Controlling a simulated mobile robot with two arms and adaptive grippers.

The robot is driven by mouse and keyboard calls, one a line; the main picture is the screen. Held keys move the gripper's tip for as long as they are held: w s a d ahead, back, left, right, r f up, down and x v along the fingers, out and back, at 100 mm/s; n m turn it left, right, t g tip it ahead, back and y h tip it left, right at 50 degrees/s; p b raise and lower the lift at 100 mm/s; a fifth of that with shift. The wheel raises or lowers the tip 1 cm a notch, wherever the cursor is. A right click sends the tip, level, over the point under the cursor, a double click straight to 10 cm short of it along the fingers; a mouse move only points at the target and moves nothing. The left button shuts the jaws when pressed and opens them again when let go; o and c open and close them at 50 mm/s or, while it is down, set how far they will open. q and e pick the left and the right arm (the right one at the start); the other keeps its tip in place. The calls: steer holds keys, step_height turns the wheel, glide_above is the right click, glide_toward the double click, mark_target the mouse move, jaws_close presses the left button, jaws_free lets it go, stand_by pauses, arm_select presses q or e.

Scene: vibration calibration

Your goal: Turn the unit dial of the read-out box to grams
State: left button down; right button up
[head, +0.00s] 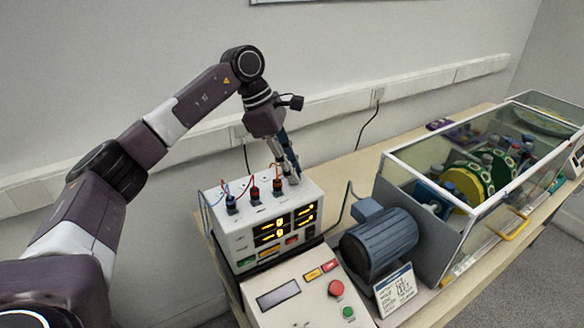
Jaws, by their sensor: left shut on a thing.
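The read-out box (262,222) is a white box with several lit yellow displays on its front, standing on the bench. My left gripper (289,172) points down at the right end of the box's top face. Its fingers are shut on a small part there, which fits the unit dial. The fingers mostly cover that part, so its pointer and unit marks cannot be read. My right gripper is not in view.
Plugs with red and blue leads (254,192) stand on the box top, left of my fingers. A control panel (301,299) with red and green buttons is in front. A blue motor (378,243) and a glass-sided case (420,215) stand right.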

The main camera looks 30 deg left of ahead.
arm_select(q)
steer(key=shift+r, duration=0.15)
steer(key=c, duration=1.7)
jaws_free()
steer(key=v, duration=1.1)
steer(key=shift+a+r, duration=0.25)
steer(key=shift+r, duration=0.1)
